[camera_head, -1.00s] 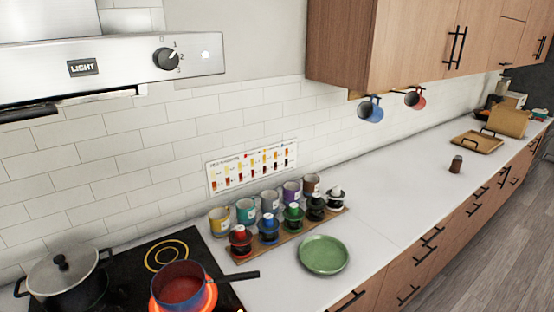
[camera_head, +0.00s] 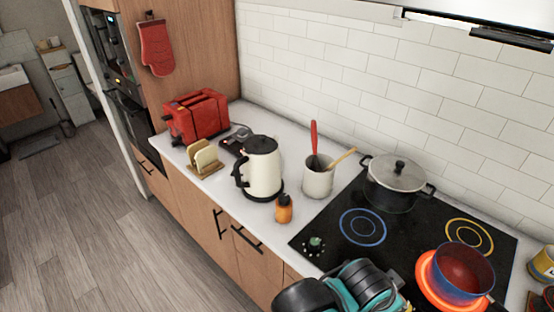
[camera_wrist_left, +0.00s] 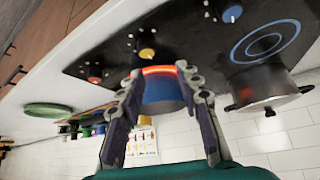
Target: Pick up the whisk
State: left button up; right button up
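A white utensil crock (camera_head: 318,181) stands on the counter left of the stove. A red-handled utensil (camera_head: 314,136) and a wooden-handled one (camera_head: 343,157) stick up from it. Their lower ends are hidden inside, so I cannot tell which is the whisk. My left arm shows at the bottom of the head view, over the front of the stove. In the left wrist view my left gripper (camera_wrist_left: 158,78) is open and empty, with its fingers spread and the blue pot behind them. It is apart from the crock. My right gripper is not in view.
A kettle (camera_head: 264,169) and an orange bottle (camera_head: 284,209) stand left of the crock. A lidded pot (camera_head: 394,180) stands to its right. A blue pot with red inside (camera_head: 463,270) sits on a glowing burner. A red toaster (camera_head: 197,114) is further left.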

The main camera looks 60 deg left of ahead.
aim_at(313, 123)
jog(key=u, duration=1.85)
